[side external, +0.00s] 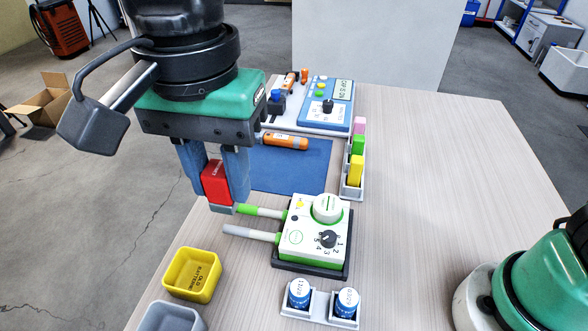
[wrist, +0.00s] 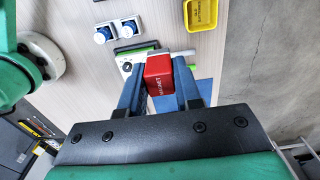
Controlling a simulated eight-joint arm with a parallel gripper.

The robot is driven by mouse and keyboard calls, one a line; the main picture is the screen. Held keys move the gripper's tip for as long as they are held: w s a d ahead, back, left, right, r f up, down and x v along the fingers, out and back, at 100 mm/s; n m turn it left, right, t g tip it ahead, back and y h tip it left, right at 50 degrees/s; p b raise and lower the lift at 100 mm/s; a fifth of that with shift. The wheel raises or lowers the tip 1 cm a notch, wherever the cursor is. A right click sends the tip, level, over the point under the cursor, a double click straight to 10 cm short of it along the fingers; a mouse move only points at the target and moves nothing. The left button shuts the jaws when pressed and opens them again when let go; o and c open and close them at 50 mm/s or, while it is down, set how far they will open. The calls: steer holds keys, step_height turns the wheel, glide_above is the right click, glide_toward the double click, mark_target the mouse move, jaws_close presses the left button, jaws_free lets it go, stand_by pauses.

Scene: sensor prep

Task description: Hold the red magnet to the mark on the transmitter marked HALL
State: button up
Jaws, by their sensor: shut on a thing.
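My gripper (side external: 222,190) is shut on the red magnet (side external: 216,183), a block with white lettering. In the wrist view the magnet (wrist: 159,75) sits between the two blue fingers of my gripper (wrist: 160,68). A white and green box (side external: 305,240) with a round cap and a black dial stands on a dark base. Two rods, one green-ended (side external: 259,211) and one grey (side external: 250,234), stick out from its left side. The magnet is held up and left of these rods; contact cannot be told. No HALL lettering is readable. In the wrist view the magnet partly hides the box (wrist: 126,62).
A yellow bin (side external: 192,274) and a grey bin (side external: 170,318) stand at the front left. Two blue-sided caps (side external: 299,293) sit in a holder in front. A blue mat (side external: 300,165), a colored block rack (side external: 354,166) and a blue meter (side external: 330,103) lie behind.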

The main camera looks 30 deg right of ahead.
jaws_close()
steer(key=shift+d+f, duration=0.1)
steer(key=shift+f, duration=0.05)
steer(key=d+f, duration=0.2)
steer(key=f, duration=0.1)
steer(key=w+d+f, duration=0.1)
steer(key=d+f, duration=0.2)
steer(key=w+d+f, duration=0.1)
steer(key=d+f, duration=0.2)
steer(key=shift+w+d+f, duration=0.1)
steer(key=shift+d+f, duration=0.05)
steer(key=shift+d, duration=0.05)
steer(key=shift+f, duration=1.95)
steer(key=shift+f, duration=0.9)
steer(key=shift+r, duration=0.1)
stand_by(1.7)
step_height(320, 180, up, 7)
stand_by(0.6)
stand_by(0.4)
